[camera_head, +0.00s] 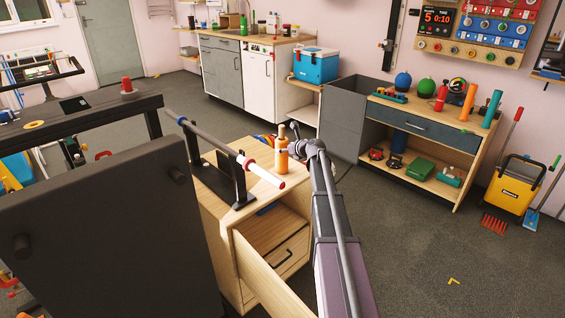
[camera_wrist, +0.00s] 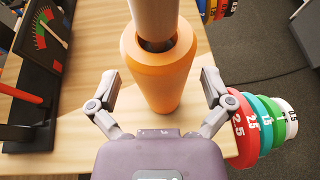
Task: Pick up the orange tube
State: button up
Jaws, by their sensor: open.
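An orange tube (camera_head: 283,160) stands upright on the wooden cabinet top, around a pale wooden post (camera_head: 281,132). In the wrist view the orange tube (camera_wrist: 158,72) is close, with the wooden post (camera_wrist: 154,15) in its open upper end. My gripper (camera_wrist: 158,84) is open, with one finger on each side of the tube; I cannot tell whether either finger touches it. In the head view my gripper (camera_head: 296,150) is at the tube's right side, small and partly hard to make out.
A rack (camera_head: 225,170) with a bar stands left of the tube. Coloured weight plates (camera_wrist: 262,128) hang beside the cabinet edge. A drawer (camera_head: 270,265) stands open below. Grey floor (camera_head: 440,250) is mostly clear.

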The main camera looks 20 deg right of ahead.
aim_at(283, 139)
jog(key=shift+x, duration=1.1)
jog(key=c, duration=1.3)
jog(key=shift+o, duration=0.2)
jog(key=shift+r, duration=0.15)
jog(key=shift+r+p, duration=1.7)
jog(key=shift+r, duration=0.05)
jog(key=s+a+r+p, duration=0.1)
jog(key=s+a, duration=0.1)
jog(key=s, duration=1.3)
jog(key=shift+s+a, duration=0.4)
jog(key=shift+r, duration=0.1)
